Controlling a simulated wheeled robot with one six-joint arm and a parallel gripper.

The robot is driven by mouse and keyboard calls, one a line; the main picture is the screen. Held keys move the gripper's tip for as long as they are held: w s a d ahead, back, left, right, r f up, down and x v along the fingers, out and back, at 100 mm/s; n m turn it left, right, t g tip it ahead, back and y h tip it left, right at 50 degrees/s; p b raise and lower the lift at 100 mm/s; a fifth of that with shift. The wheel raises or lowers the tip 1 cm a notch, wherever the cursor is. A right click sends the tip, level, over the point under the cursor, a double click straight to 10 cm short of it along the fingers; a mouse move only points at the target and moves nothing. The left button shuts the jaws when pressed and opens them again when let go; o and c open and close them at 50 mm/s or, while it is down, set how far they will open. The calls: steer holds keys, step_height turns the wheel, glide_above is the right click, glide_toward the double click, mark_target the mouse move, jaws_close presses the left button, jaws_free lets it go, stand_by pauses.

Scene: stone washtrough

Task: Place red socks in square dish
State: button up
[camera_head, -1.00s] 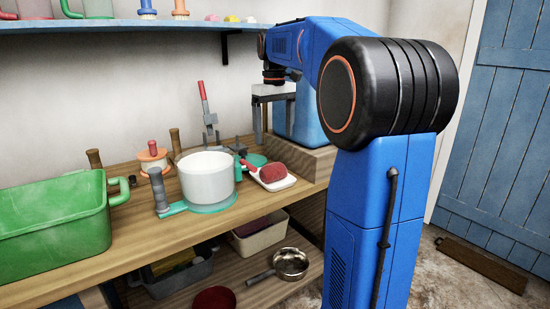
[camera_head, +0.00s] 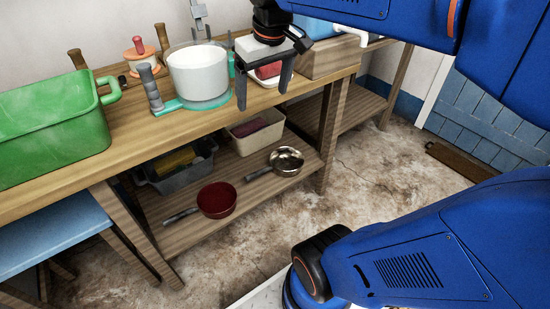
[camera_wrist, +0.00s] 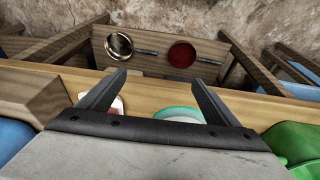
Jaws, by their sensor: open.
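A rounded red bundle (camera_head: 268,71), which may be the red socks, lies on a small pale dish (camera_head: 254,79) on the table's right part. My gripper partly hides both in the head view. The dish edge also shows beside the left finger in the wrist view (camera_wrist: 118,106). My gripper (camera_head: 263,98) is open and empty, its fingers pointing down near the table's front edge. The open fingers (camera_wrist: 158,76) also show in the wrist view. A cream rectangular tub (camera_head: 256,139) on the lower shelf holds something dark red; I cannot tell what.
A green tub (camera_head: 50,125) is further left. A red pan (camera_head: 216,200), a metal pan (camera_head: 286,161) and a grey bin (camera_head: 178,165) are on the lower shelf. A wooden block (camera_head: 325,60) is at right.

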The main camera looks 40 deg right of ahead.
steer(key=s+a+f+t, duration=0.1)
steer(key=s+a+f, duration=0.3)
steer(key=s+f, duration=0.7)
steer(key=shift+a+f+t, duration=0.2)
steer(key=shift+f+t, duration=0.2)
